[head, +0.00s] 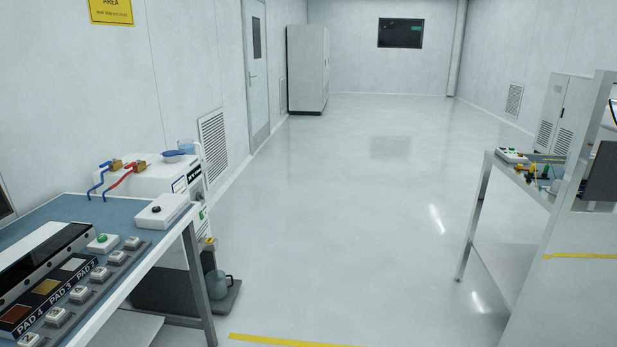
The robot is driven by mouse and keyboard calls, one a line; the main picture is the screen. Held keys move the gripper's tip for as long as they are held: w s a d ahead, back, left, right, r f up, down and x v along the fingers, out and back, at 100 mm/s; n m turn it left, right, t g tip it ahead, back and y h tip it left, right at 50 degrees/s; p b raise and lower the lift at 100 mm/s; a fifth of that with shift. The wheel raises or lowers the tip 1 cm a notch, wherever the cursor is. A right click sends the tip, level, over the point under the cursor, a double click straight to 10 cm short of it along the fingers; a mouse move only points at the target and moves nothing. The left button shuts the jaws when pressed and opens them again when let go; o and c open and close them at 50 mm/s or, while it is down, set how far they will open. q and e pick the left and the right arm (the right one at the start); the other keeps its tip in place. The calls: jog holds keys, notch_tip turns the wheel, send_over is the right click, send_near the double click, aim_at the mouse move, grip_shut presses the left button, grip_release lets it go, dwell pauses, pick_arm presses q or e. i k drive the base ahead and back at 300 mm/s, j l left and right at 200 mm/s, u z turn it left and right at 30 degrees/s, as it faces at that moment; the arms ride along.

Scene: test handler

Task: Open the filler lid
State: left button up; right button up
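A white machine (150,177) stands beyond the blue-topped bench at the left, partly hidden by it. On its top is a small round blue part (173,154), which looks like a filler lid; it is too small to tell whether it is open or shut. A pale blue see-through vessel (187,146) shows just behind it. Red and blue hoses (118,180) with brass fittings run at the machine's left side. Neither of my grippers is in view.
The bench (165,238) at the left holds a white box with a black knob (162,211) and a panel of labelled pads and buttons. A grey jug (218,284) stands low beside it. Another bench (480,212) stands at the right. The floor between is clear.

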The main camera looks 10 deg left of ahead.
aim_at(167, 153)
jog(key=i+u, duration=0.1)
jog(key=i, duration=0.8)
jog(key=i+l+u, duration=0.15)
jog(key=i, duration=0.7)
